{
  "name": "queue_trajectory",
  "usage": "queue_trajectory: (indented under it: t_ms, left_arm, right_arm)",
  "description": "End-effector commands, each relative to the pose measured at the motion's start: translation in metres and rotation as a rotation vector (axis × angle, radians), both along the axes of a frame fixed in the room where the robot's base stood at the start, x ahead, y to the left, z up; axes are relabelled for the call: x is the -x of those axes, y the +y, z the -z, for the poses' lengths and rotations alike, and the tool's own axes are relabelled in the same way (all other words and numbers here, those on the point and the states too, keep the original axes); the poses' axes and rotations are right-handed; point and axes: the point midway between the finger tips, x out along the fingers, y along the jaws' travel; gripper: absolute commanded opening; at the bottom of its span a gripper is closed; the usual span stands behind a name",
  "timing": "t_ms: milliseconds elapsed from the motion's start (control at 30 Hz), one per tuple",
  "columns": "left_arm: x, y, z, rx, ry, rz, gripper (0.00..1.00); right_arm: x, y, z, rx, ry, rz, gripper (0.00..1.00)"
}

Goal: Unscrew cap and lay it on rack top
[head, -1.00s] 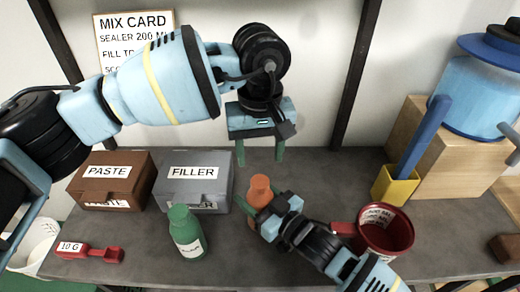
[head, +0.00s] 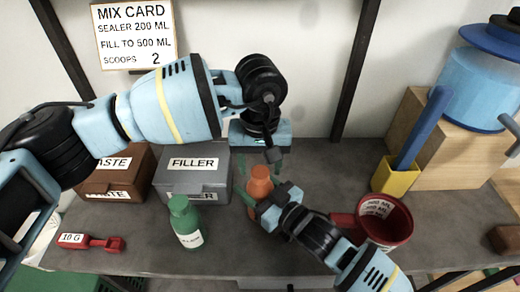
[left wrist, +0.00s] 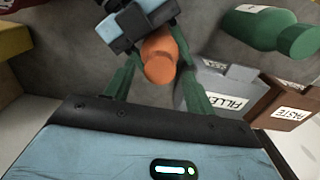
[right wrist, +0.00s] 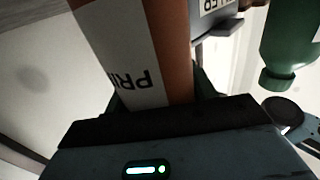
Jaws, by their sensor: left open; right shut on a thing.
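An orange bottle (head: 258,188) with an orange cap (head: 260,172) stands upright on the grey worktop (head: 120,215). My right gripper (head: 254,204) is shut on its body; the right wrist view shows the bottle's white label (right wrist: 120,50), reading "PRI", between the fingers. My left gripper (head: 259,158) is open just above the cap, pointing down. In the left wrist view the cap (left wrist: 160,66) lies between the spread left fingers, apart from them as far as I can see. I cannot make out which surface is the rack top.
A green bottle (head: 186,224) stands left of the orange one. Behind are a grey FILLER box (head: 193,180) and a brown PASTE box (head: 118,178). A red scoop (head: 92,242) lies front left. A red cup (head: 385,222) and yellow holder (head: 396,176) are at right.

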Motion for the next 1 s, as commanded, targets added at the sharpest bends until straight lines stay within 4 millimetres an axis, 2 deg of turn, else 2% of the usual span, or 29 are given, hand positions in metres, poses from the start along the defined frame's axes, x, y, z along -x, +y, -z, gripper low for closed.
queue_trajectory:
  t_ms: [200,500,833,867,1000]
  left_arm:
    - [0.000,0.000,0.015,0.000,0.000,0.000,0.55]
    - [0.000,0.000,0.017,0.000,0.000,0.000,0.55]
    - [0.000,0.000,0.017,0.000,0.000,0.000,0.12]
    - [0.000,0.000,0.017,0.000,0.000,0.000,0.09]
    - [0.000,0.000,0.017,-0.001,0.000,-0.033,0.09]
  right_arm:
    - [0.000,0.000,0.001,0.002,0.001,0.000,0.00]
    - [0.000,0.000,0.001,0.002,0.001,0.000,0.00]
    - [0.000,0.000,0.001,0.002,0.001,0.000,0.00]
    - [0.000,0.000,0.001,0.002,0.001,0.000,0.00]
    - [0.000,0.000,0.001,0.001,0.001,0.000,0.00]
